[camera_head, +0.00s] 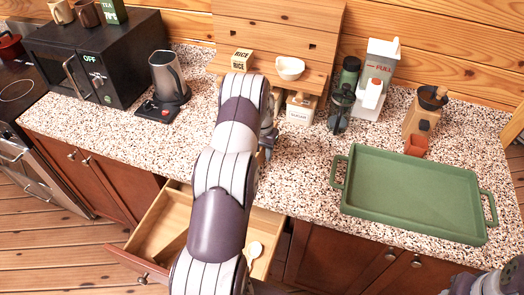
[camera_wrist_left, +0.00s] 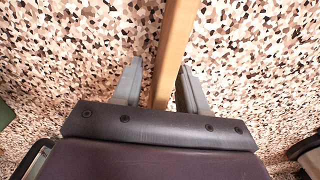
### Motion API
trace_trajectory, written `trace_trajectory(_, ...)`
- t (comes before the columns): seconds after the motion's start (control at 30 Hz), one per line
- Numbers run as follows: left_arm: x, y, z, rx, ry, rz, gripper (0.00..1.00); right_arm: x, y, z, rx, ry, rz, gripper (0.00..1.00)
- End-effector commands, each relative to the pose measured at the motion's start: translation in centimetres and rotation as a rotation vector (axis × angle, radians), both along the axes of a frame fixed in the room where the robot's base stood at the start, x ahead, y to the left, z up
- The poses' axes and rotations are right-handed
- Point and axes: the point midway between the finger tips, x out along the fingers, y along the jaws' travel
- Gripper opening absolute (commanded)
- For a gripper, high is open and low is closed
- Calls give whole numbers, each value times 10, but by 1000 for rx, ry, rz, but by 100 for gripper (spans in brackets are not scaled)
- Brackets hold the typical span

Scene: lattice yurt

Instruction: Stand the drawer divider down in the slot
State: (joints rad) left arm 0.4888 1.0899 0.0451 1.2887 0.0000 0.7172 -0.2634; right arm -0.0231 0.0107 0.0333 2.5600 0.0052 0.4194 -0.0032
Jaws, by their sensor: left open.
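The drawer divider (camera_wrist_left: 178,35), a long light-wood strip, shows in the left wrist view above the speckled counter. My left gripper (camera_wrist_left: 160,75) is open, with one finger on each side of the strip. The strip looks nearer the right finger; I cannot tell whether it touches. In the head view my left arm hides the divider, and only part of the left gripper (camera_head: 268,140) shows beside the arm. The open wooden drawer (camera_head: 158,215) is below the counter front, partly covered by my arm. I cannot make out the slot. My right gripper does not show.
A green tray (camera_head: 410,195) lies on the right of the counter. A kettle (camera_head: 168,75) and microwave (camera_head: 95,60) stand at the left. A grinder (camera_head: 422,112), dark bottle (camera_head: 343,90) and wooden shelf (camera_head: 275,50) are at the back.

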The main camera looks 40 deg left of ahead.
Motion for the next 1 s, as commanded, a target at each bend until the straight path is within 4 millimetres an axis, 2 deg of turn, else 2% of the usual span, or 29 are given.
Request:
trace_trajectory(0.07, 0, 0, 0, 0, 0, 0, 43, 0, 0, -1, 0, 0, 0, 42)
trace_trajectory(0.13, 0, 0, 0, 0, 0, 0, 26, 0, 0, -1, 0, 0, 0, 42)
trace_trajectory(0.2, 0, 0, 0, 0, 0, 0, 4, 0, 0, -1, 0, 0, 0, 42)
trace_trajectory(0.23, 0, 0, 0, 0, 0, 0, 0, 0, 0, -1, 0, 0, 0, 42)
trace_trajectory(0.53, 0, 0, 1, 0, -1, 0, 0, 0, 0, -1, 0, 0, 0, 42)
trace_trajectory(0.67, 1, 0, 7, 0, -1, 0, 0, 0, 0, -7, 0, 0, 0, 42)
trace_trajectory(0.87, 1, 0, 40, 2, -5, 0, 0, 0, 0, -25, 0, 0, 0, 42)
trace_trajectory(1.0, -23, -25, 58, 0, -2, -1, 0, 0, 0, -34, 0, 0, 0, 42)
